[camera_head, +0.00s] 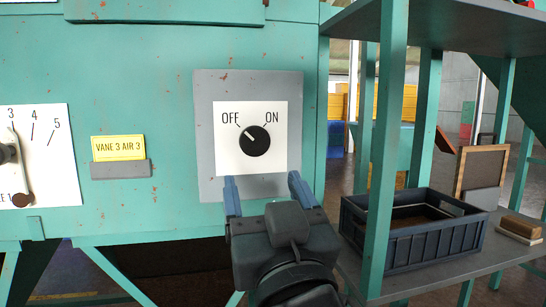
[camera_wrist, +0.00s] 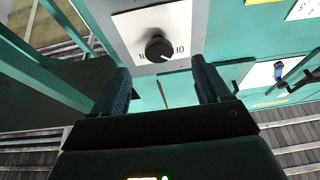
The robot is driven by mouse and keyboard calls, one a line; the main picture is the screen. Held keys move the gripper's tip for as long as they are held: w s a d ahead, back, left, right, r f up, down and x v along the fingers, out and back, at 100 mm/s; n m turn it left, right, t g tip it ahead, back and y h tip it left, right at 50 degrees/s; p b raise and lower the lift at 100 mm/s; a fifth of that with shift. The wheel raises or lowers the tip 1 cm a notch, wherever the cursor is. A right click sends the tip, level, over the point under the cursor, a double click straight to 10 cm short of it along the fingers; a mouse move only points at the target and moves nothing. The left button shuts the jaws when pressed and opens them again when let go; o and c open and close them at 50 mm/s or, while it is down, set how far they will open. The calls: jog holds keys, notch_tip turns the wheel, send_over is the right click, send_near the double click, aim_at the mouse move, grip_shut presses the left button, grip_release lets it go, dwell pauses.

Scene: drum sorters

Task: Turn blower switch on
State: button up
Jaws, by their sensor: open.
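The blower switch is a round black knob (camera_head: 255,140) on a white plate (camera_head: 225,155) marked OFF and ON, set in a grey panel (camera_head: 206,110) on the green machine. Its white pointer line aims up and left, toward OFF. My gripper (camera_head: 262,188) is open and empty, just below the plate in the head view, its two blue fingers spread to either side of the knob's line. In the wrist view the knob (camera_wrist: 159,49) shows beyond the open fingertips (camera_wrist: 160,72), apart from them.
A yellow label (camera_head: 118,148) reads VANE 3 AIR 3. A numbered lever plate (camera_head: 50,155) is at the far left. At right, a green post (camera_head: 388,130) stands before a shelf with a dark crate (camera_head: 420,245) and a brush-like block (camera_head: 520,228).

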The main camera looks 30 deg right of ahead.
aim_at(255, 146)
jog(key=p+x, duration=0.1)
jog(key=x, duration=0.2)
jog(key=r+p+x, duration=0.1)
jog(key=x, duration=0.2)
jog(key=shift+w+d+r+p, duration=0.1)
jog(key=shift+d+r+p, duration=0.1)
jog(key=shift+p, duration=0.15)
jog(key=shift+w+d, duration=0.2)
jog(key=shift+w, duration=0.4)
jog(key=shift+c, duration=0.3)
jog(key=c, duration=1)
